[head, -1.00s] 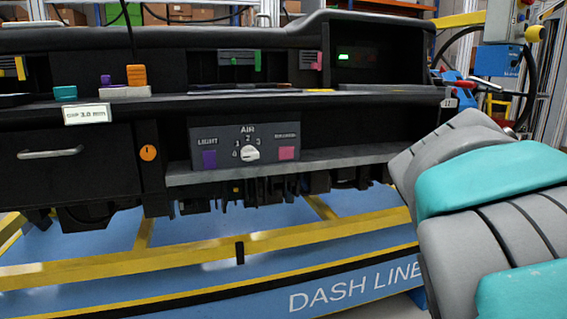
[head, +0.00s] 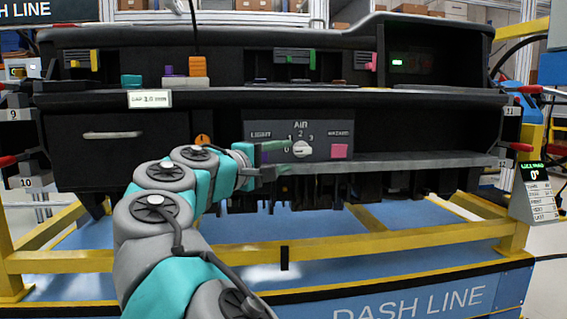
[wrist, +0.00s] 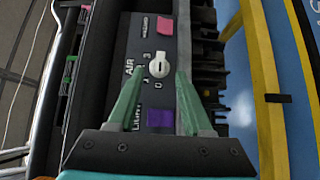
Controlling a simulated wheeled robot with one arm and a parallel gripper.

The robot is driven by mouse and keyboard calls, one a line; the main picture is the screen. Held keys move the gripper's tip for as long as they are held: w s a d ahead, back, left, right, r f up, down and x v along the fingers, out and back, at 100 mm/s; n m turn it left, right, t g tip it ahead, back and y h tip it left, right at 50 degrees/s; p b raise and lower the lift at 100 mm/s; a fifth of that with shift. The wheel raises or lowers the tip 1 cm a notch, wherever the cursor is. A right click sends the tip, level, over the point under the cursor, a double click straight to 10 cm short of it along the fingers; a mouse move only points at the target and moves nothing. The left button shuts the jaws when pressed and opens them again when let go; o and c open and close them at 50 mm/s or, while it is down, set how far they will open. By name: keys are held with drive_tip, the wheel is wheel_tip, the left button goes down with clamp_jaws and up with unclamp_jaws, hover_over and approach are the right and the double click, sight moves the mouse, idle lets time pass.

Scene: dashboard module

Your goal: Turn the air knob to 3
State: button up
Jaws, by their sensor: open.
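The air knob (head: 303,149) is a small round white knob on the dark control panel (head: 330,128), with the numbers 0 to 3 around it. In the wrist view the knob (wrist: 159,65) stands just beyond my fingertips, near the middle between them. Its pointer is too small to read surely. My gripper (head: 279,153) has green fingers and comes from the left, near the panel face. In the wrist view my gripper (wrist: 157,76) is open and empty, its fingers spread to either side of the purple button (wrist: 159,118).
A pink button (head: 339,151) is right of the knob. A grey ledge (head: 420,161) runs below the panel. A drawer with a handle (head: 112,135) is at left. A display stand (head: 537,192) reading 0° is at far right.

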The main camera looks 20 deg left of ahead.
sight(299, 152)
drive_tip(key=x, duration=0.3)
drive_tip(key=a+x, duration=0.1)
drive_tip(key=x, duration=0.1)
drive_tip(key=shift+w+f, duration=0.25)
drive_tip(key=shift+w, duration=0.15)
drive_tip(key=shift+x, duration=0.8)
drive_tip(key=shift+r, duration=0.15)
clamp_jaws()
